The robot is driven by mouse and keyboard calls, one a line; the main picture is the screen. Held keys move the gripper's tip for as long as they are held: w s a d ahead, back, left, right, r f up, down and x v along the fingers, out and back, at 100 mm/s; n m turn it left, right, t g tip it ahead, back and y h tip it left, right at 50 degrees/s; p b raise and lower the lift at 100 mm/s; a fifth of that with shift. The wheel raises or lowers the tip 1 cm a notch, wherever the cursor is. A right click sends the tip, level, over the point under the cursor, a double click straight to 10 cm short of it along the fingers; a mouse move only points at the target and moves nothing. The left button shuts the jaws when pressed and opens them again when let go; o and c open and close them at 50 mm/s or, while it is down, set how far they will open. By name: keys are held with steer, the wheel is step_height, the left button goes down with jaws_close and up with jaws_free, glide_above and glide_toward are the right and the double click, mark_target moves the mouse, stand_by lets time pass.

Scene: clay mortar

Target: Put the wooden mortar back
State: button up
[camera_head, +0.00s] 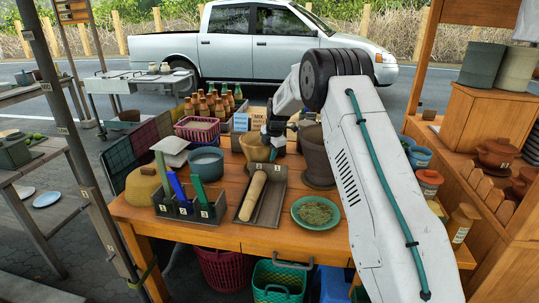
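A light brown, bowl-like vessel (256,150), which looks like the wooden mortar, stands on the orange wooden table behind a dark tray. My gripper (274,143) points down at its right rim. Its fingers are small and partly hidden, so I cannot tell whether they touch the rim or grip it. A taller brown clay mortar (317,163) stands to the right, partly hidden by my arm. A pale wooden pestle (252,197) lies in the dark tray (271,205), which bears a label 1.
A green plate of herbs (316,213) lies at the front right. A divided dark holder (185,208) and a bluish bowl (206,163) are at left. Sauce bottles (212,105) and a pink basket (198,128) stand behind. Jars (429,182) line the right side. The tabletop is crowded.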

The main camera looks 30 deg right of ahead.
steer(key=v, duration=1.2)
steer(key=s+a+r+m, duration=0.45)
steer(key=s+r, duration=0.25)
steer(key=s, duration=0.5)
steer(key=s+a+r+m, duration=0.4)
steer(key=s+a+r, duration=0.25)
steer(key=s, duration=0.45)
steer(key=s+a+f+m, duration=0.1)
steer(key=s+m, duration=0.2)
steer(key=s, duration=0.7)
steer(key=s+a+f+m+g, duration=0.1)
steer(key=s+m, duration=0.3)
steer(key=s, duration=0.7)
steer(key=s+a+f+m+g, duration=0.1)
steer(key=s+a+f+m, duration=0.1)
steer(key=s, duration=0.9)
steer(key=shift+a+f+m, duration=0.3)
steer(key=shift+a+m, duration=0.3)
steer(key=shift+m, duration=0.55)
